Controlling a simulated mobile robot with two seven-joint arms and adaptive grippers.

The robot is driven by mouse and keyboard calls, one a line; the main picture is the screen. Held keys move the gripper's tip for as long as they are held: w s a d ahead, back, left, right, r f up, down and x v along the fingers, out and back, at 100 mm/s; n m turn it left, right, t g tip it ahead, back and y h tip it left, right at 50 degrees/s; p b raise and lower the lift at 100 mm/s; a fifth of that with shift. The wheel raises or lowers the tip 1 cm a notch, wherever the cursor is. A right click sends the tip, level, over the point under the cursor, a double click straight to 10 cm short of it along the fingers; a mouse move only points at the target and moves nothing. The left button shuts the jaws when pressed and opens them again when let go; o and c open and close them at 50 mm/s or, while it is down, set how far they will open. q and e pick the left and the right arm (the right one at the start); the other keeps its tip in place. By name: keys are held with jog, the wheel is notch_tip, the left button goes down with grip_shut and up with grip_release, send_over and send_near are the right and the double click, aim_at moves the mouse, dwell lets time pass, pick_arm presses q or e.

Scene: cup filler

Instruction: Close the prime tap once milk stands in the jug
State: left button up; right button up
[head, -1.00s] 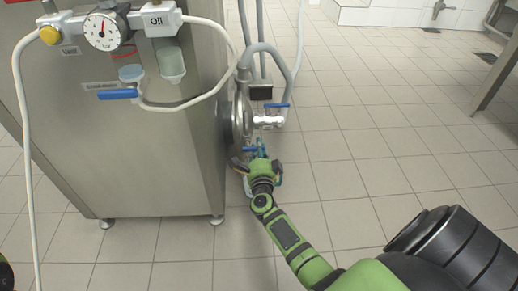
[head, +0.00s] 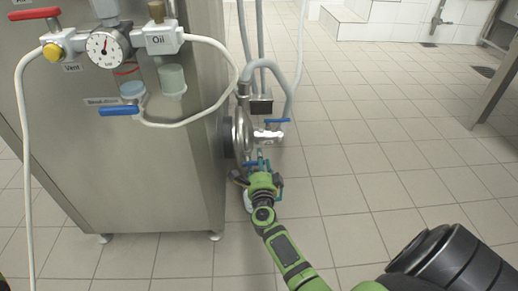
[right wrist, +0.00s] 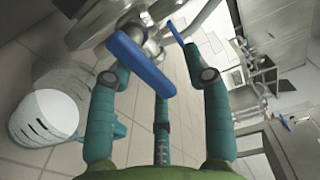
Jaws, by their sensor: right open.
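A tap with a blue lever (right wrist: 142,62) is close in front of my right gripper (right wrist: 160,95) in the right wrist view, with the lever reaching between its open teal fingers. I cannot tell whether the lever touches a finger. In the head view the right gripper (head: 262,168) is low beside the round steel flange, below another blue-handled tap (head: 277,121). A white jug (right wrist: 42,120) with dark marks stands at the left in the right wrist view. In the head view it is mostly hidden behind the gripper. I cannot clearly tell its milk level. My left gripper is not in view.
The steel machine (head: 150,180) stands at the left, with a gauge (head: 104,48), a red lever (head: 34,14) and another blue lever (head: 119,110) on its front. Grey hoses (head: 275,68) rise behind the flange.

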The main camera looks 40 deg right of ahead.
jog(key=shift+t, duration=0.3)
jog(key=r, duration=0.7)
jog(key=shift+w+a+r, duration=0.2)
jog(key=shift+r, duration=0.05)
jog(key=shift+d+r, duration=0.1)
jog(key=shift+r, duration=0.85)
jog(key=shift+s, duration=0.15)
